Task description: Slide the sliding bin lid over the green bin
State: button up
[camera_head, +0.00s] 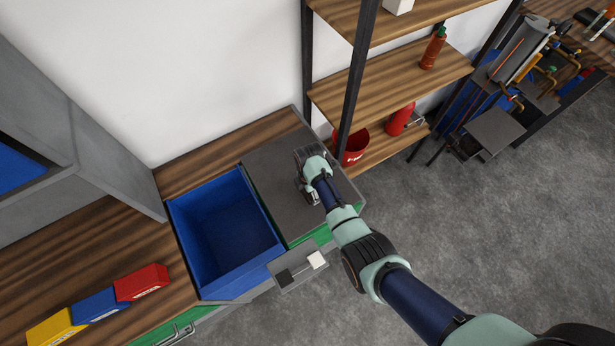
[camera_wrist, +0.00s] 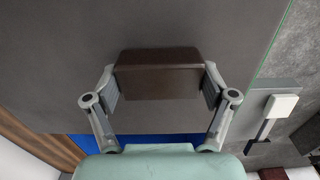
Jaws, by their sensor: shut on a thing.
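The sliding bin lid (camera_head: 270,168) is a flat dark grey panel on the bench in the head view, right of the open blue bin (camera_head: 225,230). Green edging of the green bin (camera_head: 321,235) shows along the lid's front; its inside is hidden. My gripper (camera_head: 308,188) is over the lid. In the wrist view my gripper (camera_wrist: 160,84) is shut on the lid's dark brown handle block (camera_wrist: 158,66), one finger at each end. The lid (camera_wrist: 60,70) fills most of that view, with a strip of blue bin (camera_wrist: 155,140) below it.
Red, blue and yellow boxes (camera_head: 97,305) stand on the wooden bench at the lower left. A small panel with a white switch (camera_head: 316,260) sticks out in front of the bins. A shelf post (camera_head: 357,85) and red bucket (camera_head: 352,147) are close behind the lid's right side.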

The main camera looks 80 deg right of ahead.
jog(key=o, duration=1.3)
jog(key=shift+d, duration=0.1)
jog(key=shift+o, duration=1.2)
jog(key=shift+s+d, duration=0.1)
jog(key=shift+s, duration=0.1)
notch_tip(320, 180, up, 12)
